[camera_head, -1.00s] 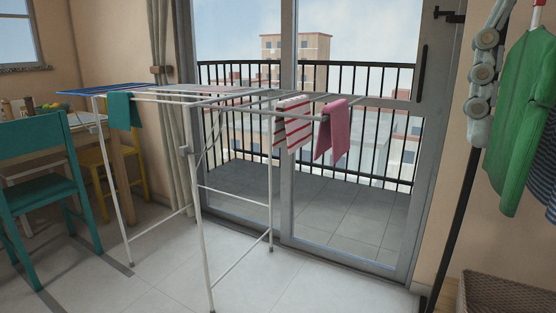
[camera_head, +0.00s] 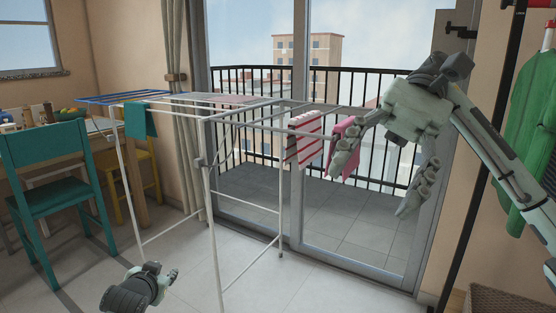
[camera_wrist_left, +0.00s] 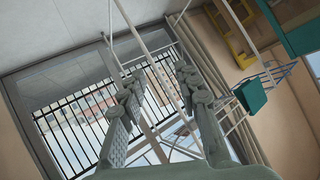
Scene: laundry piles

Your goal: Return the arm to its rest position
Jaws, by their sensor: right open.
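My right gripper (camera_head: 372,188) is in the right half of the head view, with its arm coming in from the right edge. Its fingers are spread and nothing is between them. One finger overlaps the pink cloth (camera_head: 340,136) in the picture; whether they touch I cannot tell. My left gripper (camera_head: 168,278) shows low at the left of the head view, beside the drying rack's legs. In the left wrist view its two fingers (camera_wrist_left: 156,90) stand apart with no cloth held. The white drying rack (camera_head: 215,232) stands in the middle.
A red-striped cloth (camera_head: 304,140) and a teal cloth (camera_head: 140,121) hang on the rack. A teal chair (camera_head: 48,175) and a table are at left. A green garment (camera_head: 532,125) hangs at right above a wicker basket (camera_head: 495,300). Glass doors are behind.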

